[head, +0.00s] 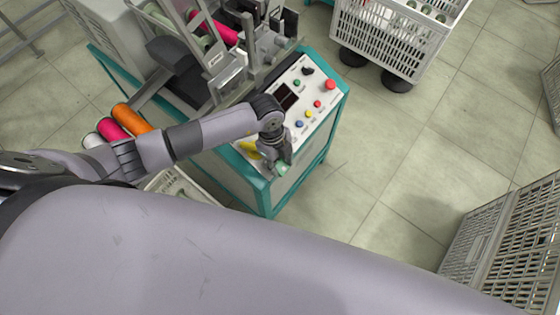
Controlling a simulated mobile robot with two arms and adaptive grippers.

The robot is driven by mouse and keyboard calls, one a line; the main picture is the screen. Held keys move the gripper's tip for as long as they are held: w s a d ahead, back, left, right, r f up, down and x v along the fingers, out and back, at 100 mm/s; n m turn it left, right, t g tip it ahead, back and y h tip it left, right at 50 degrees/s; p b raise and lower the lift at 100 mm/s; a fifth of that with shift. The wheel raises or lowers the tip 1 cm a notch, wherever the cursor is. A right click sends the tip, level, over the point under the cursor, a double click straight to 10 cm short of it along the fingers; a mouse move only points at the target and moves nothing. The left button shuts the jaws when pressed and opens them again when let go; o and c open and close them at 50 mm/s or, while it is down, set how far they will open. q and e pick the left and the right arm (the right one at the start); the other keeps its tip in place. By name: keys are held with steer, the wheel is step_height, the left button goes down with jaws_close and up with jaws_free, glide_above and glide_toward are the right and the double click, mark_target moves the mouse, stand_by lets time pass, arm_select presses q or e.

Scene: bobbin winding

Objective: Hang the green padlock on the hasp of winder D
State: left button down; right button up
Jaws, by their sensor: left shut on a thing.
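My left gripper (276,164) points down at the front corner of the winder (270,190), beside the lower edge of its control panel. It is shut on a small pale green thing, which appears to be the green padlock (284,168). Most of the padlock is hidden by the fingers. A yellow part (249,149) shows on the winder just left of the gripper, partly covered by my arm. I cannot make out the hasp, nor whether the padlock touches it. No winder letter is readable. My right gripper is not in view.
The control panel (312,92) has coloured buttons and a dark screen. Orange (131,117) and pink (113,130) spools lie left of my arm. A wheeled white crate (385,40) stands at the top, another crate (510,240) at lower right. The floor between is clear.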

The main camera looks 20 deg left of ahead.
arm_select(q)
steer(key=shift+w+a+f+b, duration=0.1)
steer(key=shift+a+f+b, duration=0.2)
steer(key=shift+f, duration=0.35)
steer(key=shift+f, duration=0.1)
steer(key=shift+s+d+f, duration=0.2)
steer(key=shift+d, duration=0.2)
stand_by(0.4)
steer(key=c, duration=1)
jaws_free()
step_height(320, 180, up, 12)
steer(key=a, duration=0.2)
steer(key=shift+w, duration=0.4)
